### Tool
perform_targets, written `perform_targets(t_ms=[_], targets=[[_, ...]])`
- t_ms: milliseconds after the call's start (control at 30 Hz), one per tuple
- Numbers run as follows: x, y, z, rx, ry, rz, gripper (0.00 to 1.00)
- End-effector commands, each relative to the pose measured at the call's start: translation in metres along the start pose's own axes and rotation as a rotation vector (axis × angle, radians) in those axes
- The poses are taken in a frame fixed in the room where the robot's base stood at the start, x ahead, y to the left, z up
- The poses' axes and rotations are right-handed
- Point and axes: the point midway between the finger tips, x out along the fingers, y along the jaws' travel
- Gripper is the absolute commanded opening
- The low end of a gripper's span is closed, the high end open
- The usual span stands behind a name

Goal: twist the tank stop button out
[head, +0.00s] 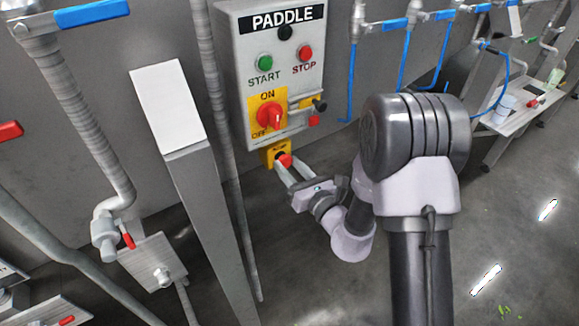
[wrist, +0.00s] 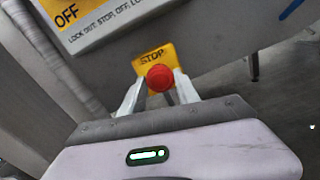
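The tank stop button (wrist: 160,77) is a red round knob on a yellow plate (wrist: 153,56) marked STOP in the wrist view. In the head view the red button (head: 285,160) sits on its yellow plate (head: 270,153), just under the grey control box. My gripper (wrist: 160,84) has its two pale fingers apart, one on each side of the button. In the head view my gripper (head: 288,169) reaches the button from the lower right. The fingertips are close to its sides; I cannot tell whether they touch it.
The PADDLE control box (head: 272,70) above carries green START and red STOP buttons and a red ON/OFF switch (head: 270,115). A padlock-like red part (head: 314,121) hangs at its right. A grey post (head: 195,190) and pipes stand to the left. Floor is open at the lower right.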

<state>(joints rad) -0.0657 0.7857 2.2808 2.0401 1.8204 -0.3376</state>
Motion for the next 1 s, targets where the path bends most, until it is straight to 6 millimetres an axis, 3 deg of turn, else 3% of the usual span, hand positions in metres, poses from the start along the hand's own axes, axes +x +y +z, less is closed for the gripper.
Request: perform_targets(t_ms=[367, 1000], targets=[[-0.0001, 0.0003, 0.0020, 0.066, 0.000, 0.000, 0.00], [-0.0002, 0.0010, 0.0026, 0.534, 0.001, 0.000, 0.00]])
